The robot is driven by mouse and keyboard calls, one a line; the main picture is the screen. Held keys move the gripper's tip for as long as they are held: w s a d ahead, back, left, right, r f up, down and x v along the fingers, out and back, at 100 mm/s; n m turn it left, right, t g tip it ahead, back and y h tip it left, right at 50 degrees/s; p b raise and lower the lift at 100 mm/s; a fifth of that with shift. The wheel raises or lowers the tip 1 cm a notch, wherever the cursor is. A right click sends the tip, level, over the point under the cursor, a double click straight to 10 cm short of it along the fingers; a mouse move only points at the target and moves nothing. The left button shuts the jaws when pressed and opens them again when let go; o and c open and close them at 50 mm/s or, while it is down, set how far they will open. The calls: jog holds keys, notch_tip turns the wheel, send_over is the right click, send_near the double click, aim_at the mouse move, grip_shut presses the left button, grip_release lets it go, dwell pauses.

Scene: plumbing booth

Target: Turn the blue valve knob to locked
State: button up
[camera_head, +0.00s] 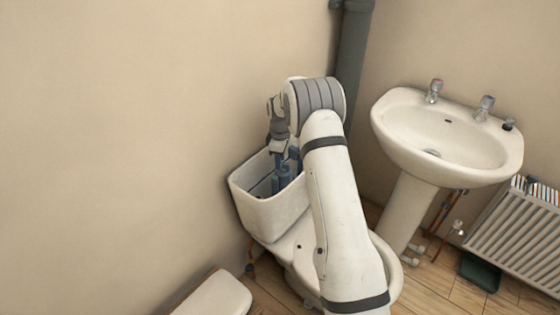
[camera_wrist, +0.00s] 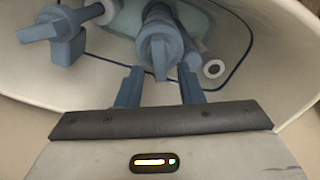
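The blue valve knob (camera_wrist: 160,48) is a grey-blue round part with a flat handle, inside the open toilet cistern (camera_head: 262,215). In the wrist view it is at top centre, with its handle pointing towards my gripper. My gripper (camera_wrist: 161,80) has its two blue-grey fingers apart, one on each side of the handle's end. I see a gap on both sides, and nothing is held. In the head view my gripper (camera_head: 280,152) points down into the cistern, and grey-blue fittings (camera_head: 284,180) show below it. The knob cannot be told apart there.
Another blue-grey fitting (camera_wrist: 66,38) stands left of the knob, and a round white-rimmed part (camera_wrist: 213,68) lies to its right. The cistern walls (camera_wrist: 270,75) enclose the space closely. A sink (camera_head: 440,135), a dark pipe (camera_head: 353,50) and a radiator (camera_head: 520,235) are to the right.

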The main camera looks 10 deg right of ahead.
jog(key=shift+f, duration=0.55)
jog(key=shift+c, duration=0.2)
grip_shut()
